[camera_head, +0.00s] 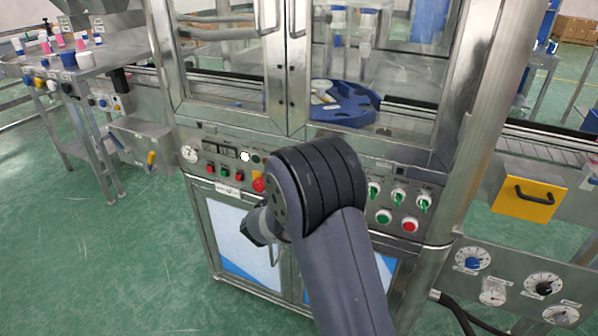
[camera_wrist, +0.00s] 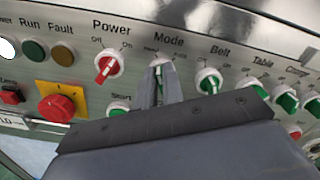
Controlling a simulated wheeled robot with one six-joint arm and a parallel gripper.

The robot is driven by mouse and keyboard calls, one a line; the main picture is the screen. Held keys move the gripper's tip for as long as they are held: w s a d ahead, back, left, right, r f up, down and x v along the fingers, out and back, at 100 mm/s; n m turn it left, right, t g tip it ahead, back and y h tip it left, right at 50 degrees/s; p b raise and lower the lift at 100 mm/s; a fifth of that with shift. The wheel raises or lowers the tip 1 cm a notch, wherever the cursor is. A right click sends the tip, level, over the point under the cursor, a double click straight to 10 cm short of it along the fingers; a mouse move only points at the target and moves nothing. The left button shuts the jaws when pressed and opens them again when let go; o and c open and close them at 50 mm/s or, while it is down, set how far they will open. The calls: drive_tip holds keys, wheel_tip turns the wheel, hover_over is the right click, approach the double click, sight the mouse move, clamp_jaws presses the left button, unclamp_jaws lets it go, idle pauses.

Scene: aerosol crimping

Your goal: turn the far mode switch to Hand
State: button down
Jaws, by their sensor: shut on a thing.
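In the wrist view the mode switch (camera_wrist: 160,63) sits under the label "Mode" on the grey control panel, between the Power and Belt switches. Its pale round collar shows, and small position labels stand above it. My gripper (camera_wrist: 159,76) has its two narrow fingers close together on the switch's knob. The fingers cover most of the knob, so its exact pointing direction cannot be told. In the head view my dark arm blocks the switch and the fingertips.
The Power switch (camera_wrist: 106,67) with a red handle is close on the left, and the Belt switch (camera_wrist: 209,81) on the right. A red emergency button on a yellow plate (camera_wrist: 60,103) is at lower left. Glazed doors (camera_head: 230,60) rise above the panel.

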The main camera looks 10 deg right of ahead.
idle(0.4)
drive_tip(key=c, duration=1.5)
unclamp_jaws()
drive_tip(key=shift+c, duration=0.2)
drive_tip(key=v, duration=1.1)
drive_tip(key=shift+w+d, duration=0.1)
